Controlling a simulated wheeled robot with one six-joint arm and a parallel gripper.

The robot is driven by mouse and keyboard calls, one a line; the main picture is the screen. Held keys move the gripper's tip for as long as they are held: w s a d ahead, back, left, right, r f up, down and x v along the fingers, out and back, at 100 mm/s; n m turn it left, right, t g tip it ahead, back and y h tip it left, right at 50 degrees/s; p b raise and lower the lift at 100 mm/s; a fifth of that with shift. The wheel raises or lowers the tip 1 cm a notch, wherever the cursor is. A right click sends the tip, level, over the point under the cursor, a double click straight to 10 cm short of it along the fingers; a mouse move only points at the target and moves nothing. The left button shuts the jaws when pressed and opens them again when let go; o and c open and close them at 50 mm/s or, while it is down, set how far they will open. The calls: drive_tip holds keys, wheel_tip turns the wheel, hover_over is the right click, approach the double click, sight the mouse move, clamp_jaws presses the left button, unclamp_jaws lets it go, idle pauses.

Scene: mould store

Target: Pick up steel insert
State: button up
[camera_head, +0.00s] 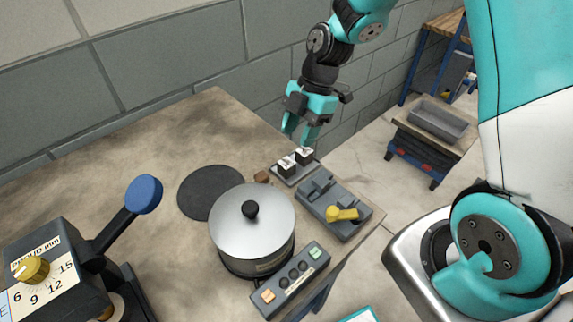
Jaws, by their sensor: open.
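Two small dark blocks with pale tops, which may be the steel inserts, stand on a grey plate (291,177) near the table's far right edge. One is the left block (286,168), the other the right block (304,157). Which one is the steel insert I cannot tell. My gripper (299,135) points down with its teal fingers apart and empty. It is just above and behind the blocks, close to the right one. Whether a fingertip touches it is unclear.
A lidded metal pot (252,226), a dark round mat (209,193) and a small brown block (262,177) are nearby. A button box (290,282) lies at the front; a blue-knobbed device (70,270) is left.

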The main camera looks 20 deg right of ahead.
sight(287, 162)
drive_tip(key=p+x, duration=0.2)
drive_tip(key=x, duration=0.6)
drive_tip(key=shift+a+f, duration=0.2)
drive_tip(key=shift+f, duration=0.15)
drive_tip(key=c, duration=0.8)
